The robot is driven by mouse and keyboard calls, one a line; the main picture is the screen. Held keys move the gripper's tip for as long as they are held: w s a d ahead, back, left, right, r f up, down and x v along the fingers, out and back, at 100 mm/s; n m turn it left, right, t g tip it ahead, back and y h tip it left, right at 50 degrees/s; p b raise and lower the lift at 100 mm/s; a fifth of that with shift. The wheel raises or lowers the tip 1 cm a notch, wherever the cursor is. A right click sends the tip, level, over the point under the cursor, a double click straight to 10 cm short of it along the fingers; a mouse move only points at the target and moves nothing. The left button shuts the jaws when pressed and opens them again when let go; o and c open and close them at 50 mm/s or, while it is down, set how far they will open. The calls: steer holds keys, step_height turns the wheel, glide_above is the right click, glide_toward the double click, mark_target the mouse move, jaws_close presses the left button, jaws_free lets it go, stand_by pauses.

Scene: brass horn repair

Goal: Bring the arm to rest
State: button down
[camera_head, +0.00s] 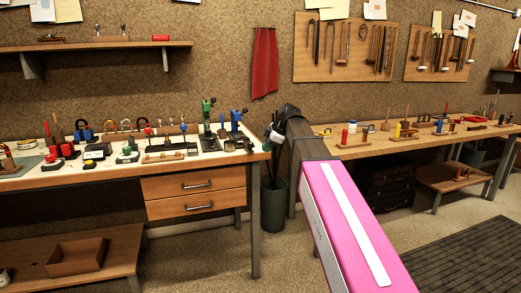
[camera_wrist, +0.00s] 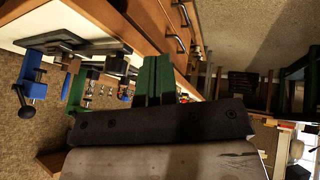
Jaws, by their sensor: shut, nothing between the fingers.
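My arm, pink with a white strip, reaches from the lower right of the head view toward the gap between the two benches. My gripper (camera_head: 272,133) is at its far end, small and partly hidden by the dark wrist, by the right end of the left workbench (camera_head: 130,178). In the wrist view my gripper (camera_wrist: 156,65) shows as a dark body with two green fingers side by side. The fingers are shut, with nothing seen between them.
Vises, padlocks and small tools crowd the left bench. Drawers (camera_head: 194,193) hang below it, a dark bin (camera_head: 273,205) stands beside it. A second bench (camera_head: 385,149) runs right. Floor around the grey mat (camera_head: 470,255) is open.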

steer(key=s+d+f+m+g+h, duration=0.1)
steer(key=s+d+f+m, duration=0.4)
steer(key=f, duration=0.7)
steer(key=s+d+f+m+h, duration=0.3)
steer(key=s+d+f+m, duration=0.2)
steer(key=f, duration=0.8)
steer(key=s+d+f+m+g+h, duration=0.1)
steer(key=s+d+f+m, duration=0.5)
steer(key=s+f+m, duration=0.3)
steer(key=s+f, duration=0.3)
steer(key=shift+f+g+h, duration=0.3)
steer(key=shift+f+h, duration=0.1)
